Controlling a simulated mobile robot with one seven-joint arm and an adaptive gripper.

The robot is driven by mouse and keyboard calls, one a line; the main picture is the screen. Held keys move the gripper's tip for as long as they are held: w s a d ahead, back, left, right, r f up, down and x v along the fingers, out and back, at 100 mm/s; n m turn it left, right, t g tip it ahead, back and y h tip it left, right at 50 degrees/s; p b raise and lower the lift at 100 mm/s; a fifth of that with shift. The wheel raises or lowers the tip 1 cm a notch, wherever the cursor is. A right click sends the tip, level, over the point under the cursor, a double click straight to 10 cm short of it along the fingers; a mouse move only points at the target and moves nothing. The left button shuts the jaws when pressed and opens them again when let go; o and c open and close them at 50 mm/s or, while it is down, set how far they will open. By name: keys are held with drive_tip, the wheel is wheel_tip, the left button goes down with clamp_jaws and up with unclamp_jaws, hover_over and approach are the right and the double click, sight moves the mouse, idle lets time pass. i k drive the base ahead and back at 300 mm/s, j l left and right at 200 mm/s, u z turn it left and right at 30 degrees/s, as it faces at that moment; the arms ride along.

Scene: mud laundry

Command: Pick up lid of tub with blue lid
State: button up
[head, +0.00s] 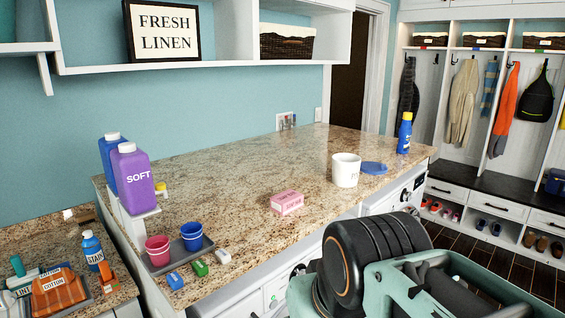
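The tub stands upright near the counter's front edge. My arm fills the lower right of the head view, in front of the counter. My gripper's fingertips do not show, so its state and its distance from the lid are hidden.
A blue bottle with a yellow cap (404,137) stands right of the lid near the counter's right end. A pink box (286,202) lies left of the tub. Purple and blue jugs, small buckets and little boxes are farther left. The counter (240,165) behind the pink box is clear.

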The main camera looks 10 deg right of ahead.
sight(372, 168)
drive_tip(key=i+l, duration=0.3)
drive_tip(key=l, duration=0.2)
drive_tip(key=i+l, duration=0.3)
drive_tip(key=l, duration=0.2)
drive_tip(key=i+l, duration=0.25)
drive_tip(key=l, duration=0.25)
drive_tip(key=i+l+z, duration=0.1)
drive_tip(key=i+l, duration=0.2)
drive_tip(key=l, duration=0.2)
drive_tip(key=i+l, duration=0.3)
drive_tip(key=l, duration=0.2)
drive_tip(key=i+l, duration=0.3)
drive_tip(key=l, duration=0.15)
